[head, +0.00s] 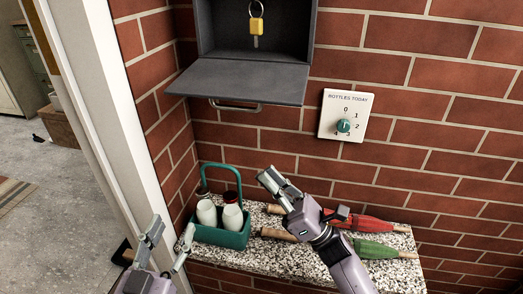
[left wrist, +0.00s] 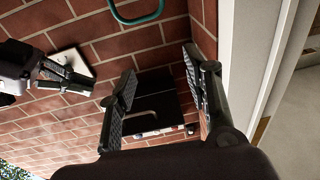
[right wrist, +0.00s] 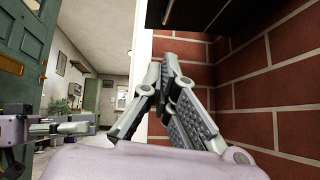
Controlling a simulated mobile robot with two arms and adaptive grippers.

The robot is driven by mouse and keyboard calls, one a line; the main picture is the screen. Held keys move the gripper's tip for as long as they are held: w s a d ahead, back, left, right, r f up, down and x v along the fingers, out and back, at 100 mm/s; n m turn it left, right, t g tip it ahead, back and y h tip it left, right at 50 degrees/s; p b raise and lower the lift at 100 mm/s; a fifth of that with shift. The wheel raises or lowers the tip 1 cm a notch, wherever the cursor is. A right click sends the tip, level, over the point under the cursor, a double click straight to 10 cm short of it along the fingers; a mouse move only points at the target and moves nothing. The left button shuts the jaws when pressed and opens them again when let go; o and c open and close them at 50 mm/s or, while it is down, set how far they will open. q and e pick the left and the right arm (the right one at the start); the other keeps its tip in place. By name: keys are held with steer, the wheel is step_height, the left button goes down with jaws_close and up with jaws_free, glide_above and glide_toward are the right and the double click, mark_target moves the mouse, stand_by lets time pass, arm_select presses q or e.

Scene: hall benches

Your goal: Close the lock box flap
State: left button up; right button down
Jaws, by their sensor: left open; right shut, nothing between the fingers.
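The dark grey lock box (head: 258,42) is fixed to the brick wall at the top of the head view. Its flap (head: 240,82) is open, standing out from the box's lower edge, with a metal handle (head: 235,106) under its front edge. A key with a yellow tag (head: 256,25) hangs inside. My left gripper (head: 167,240) is open and empty, low and left of the flap. The dark flap (left wrist: 155,95) shows between its fingers in the left wrist view. My right gripper (head: 269,180) is shut and empty, below the flap and apart from it. A dark underside, probably the flap's (right wrist: 210,14), shows above it in the right wrist view.
A speckled stone ledge (head: 300,262) carries a green bottle carrier (head: 222,237) with white bottles, a red umbrella (head: 365,224) and a green umbrella (head: 375,249). A bottle-count dial plate (head: 333,120) is right of the flap. A white door frame (head: 100,90) stands left.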

arm_select(q)
steer(key=shift+a+f+g+y, duration=0.15)
steer(key=shift+f+g+y, duration=0.25)
steer(key=shift+f, duration=0.55)
arm_select(e)
steer(key=w+a+r, duration=0.3)
steer(key=a+r, duration=0.2)
steer(key=r, duration=0.5)
arm_select(q)
steer(key=shift+f+p, duration=0.15)
steer(key=shift+p, duration=0.15)
arm_select(e)
steer(key=shift+a+r, duration=0.1)
